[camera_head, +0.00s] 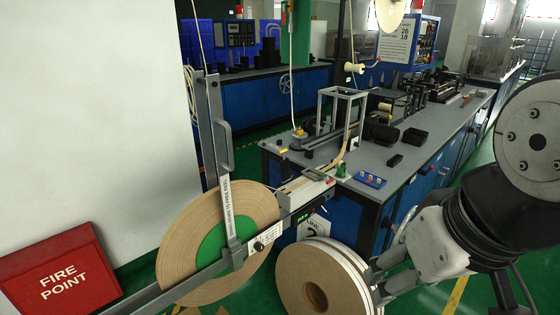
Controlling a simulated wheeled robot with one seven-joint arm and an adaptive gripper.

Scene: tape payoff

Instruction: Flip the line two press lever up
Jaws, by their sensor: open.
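A near-upright grey bar (213,120) with a side handle (225,140) and a white label strip (229,208) crosses the reel. It looks like the press lever, but the label is too small to read surely. My gripper (381,277) is open at the lower right, close to the white-sided rolls (296,284), well right of the bar. Whether it touches the rolls is unclear.
A blue workbench (440,143) with a grey top carries a guide frame, black blocks and a small blue button box (369,180). A red FIRE POINT box (55,270) stands at the lower left by a white wall. Green floor shows between the benches.

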